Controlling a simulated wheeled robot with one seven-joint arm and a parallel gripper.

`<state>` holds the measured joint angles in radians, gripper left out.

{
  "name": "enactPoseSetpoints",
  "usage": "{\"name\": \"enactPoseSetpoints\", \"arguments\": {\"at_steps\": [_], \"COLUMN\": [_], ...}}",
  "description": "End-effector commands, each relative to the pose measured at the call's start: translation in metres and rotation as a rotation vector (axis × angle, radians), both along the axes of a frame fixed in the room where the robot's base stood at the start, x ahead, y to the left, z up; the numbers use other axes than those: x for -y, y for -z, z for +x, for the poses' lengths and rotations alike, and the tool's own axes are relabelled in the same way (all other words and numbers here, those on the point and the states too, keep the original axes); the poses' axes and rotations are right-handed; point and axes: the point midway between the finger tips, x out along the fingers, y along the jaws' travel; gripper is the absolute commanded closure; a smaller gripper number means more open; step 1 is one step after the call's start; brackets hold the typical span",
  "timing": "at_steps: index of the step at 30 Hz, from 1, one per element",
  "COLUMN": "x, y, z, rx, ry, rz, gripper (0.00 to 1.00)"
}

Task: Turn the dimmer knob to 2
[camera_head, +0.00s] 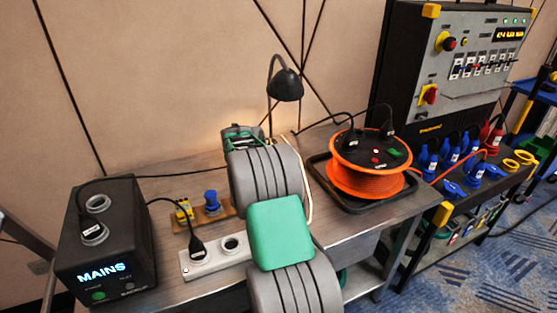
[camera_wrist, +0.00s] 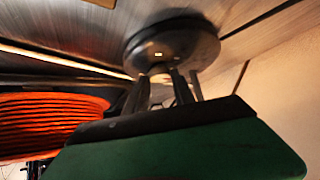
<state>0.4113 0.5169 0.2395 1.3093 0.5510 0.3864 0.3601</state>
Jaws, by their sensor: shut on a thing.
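In the head view a black gooseneck lamp (camera_head: 286,84) rises behind my arm, with a warm glow on the wall. My arm hides the fingers, the knob and the lamp's base there.
An orange cable reel (camera_head: 366,178) on a black tray stands right of my arm. Black cables cross the tabletop.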

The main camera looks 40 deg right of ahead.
Motion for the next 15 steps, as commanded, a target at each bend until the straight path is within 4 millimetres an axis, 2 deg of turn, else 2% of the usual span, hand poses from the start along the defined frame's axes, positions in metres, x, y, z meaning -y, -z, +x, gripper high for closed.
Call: {"name": "enactPoseSetpoints", "arguments": {"at_steps": [15], "x": [-0.0025], "y": [-0.0023], "z": [0.0062], "rx": [-0.003], "ry": [0.356], "rz": [0.002], "gripper": [1.00]}}
